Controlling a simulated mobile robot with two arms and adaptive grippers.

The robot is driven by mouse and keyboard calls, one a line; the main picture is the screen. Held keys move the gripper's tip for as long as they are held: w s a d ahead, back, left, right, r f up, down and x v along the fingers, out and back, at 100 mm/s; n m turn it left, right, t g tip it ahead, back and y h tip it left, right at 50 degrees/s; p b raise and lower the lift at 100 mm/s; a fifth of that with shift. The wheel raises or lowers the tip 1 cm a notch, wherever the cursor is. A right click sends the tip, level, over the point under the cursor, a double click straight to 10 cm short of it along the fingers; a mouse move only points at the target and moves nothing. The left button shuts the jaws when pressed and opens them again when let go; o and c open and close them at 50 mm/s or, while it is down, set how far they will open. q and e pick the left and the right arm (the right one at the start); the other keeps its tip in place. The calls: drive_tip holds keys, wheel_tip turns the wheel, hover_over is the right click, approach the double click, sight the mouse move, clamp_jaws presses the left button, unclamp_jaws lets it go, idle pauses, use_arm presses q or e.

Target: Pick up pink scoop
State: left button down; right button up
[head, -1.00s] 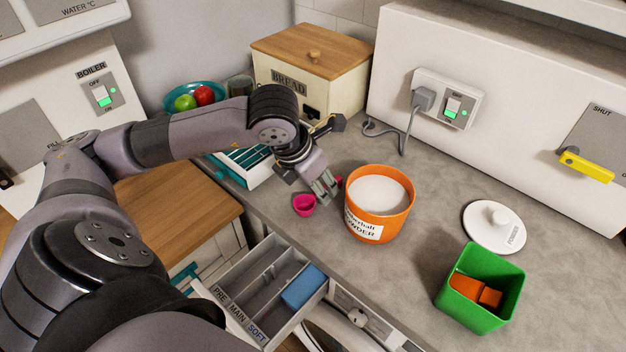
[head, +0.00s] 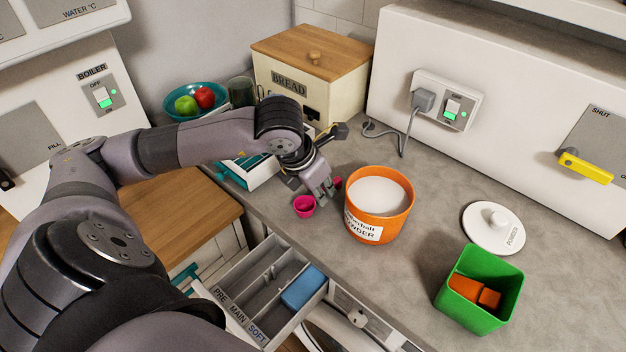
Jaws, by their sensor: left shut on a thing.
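The pink scoop (head: 304,207) is on the grey counter, left of the orange powder tub (head: 379,226). Its cup shows, and a bit of pink also shows at the right side of the fingers, by the tub. My left gripper (head: 325,196) points down between these pink parts and is shut on the scoop; the fingers hide most of its handle. I cannot tell whether the scoop is touching the counter. My right gripper is not in the head view.
An open drawer (head: 262,290) with a blue block sits below the counter edge. A green bin (head: 505,294) holds orange pieces. A white lid (head: 493,228) lies right of the tub. The bread box (head: 340,75) stands behind. Clear counter lies in front of the tub.

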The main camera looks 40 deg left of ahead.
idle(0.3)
use_arm(q)
wheel_tip(320, 180, up, 20)
idle(0.5)
idle(0.4)
